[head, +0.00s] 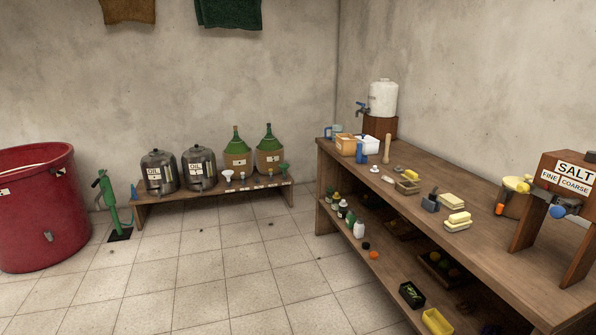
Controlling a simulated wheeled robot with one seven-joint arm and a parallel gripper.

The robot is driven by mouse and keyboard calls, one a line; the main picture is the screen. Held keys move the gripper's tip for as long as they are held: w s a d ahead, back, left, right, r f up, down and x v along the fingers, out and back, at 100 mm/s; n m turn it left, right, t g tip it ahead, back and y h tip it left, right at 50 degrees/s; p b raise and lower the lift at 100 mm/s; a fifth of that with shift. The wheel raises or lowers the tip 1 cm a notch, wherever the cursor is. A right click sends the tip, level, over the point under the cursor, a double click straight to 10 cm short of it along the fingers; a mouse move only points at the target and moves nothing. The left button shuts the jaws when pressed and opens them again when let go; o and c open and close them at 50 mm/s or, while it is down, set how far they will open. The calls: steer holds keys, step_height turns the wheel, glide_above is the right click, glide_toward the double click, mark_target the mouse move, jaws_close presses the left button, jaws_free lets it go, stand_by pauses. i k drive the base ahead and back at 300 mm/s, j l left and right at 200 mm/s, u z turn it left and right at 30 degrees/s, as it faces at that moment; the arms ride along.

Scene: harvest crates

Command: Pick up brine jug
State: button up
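No label reading brine is legible, so I cannot tell for sure which thing is the brine jug. A small grey-blue jug (333,131) stands at the far left end of the wooden workbench (470,214), partly hidden behind an orange-brown box. A white container (383,98) with a blue tap stands on a wooden block at the back of the bench. Two green-necked demijohns (237,153) stand on the low bench at the back wall. My gripper is not in view.
The low bench (218,194) also holds two metal oil drums (159,173). A red tub (38,210) and green pump (108,203) stand left. Butter blocks (458,221) and a salt dispenser (567,180) are on the workbench.

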mark_target(336, 129)
steer(key=i, duration=1.95)
steer(key=i+z, duration=0.1)
steer(key=i, duration=0.45)
steer(key=i+j+z, duration=0.1)
steer(key=i, duration=0.45)
steer(key=i+j+z, duration=0.1)
steer(key=i, duration=0.45)
steer(key=i+j+z, duration=0.1)
steer(key=z, duration=0.15)
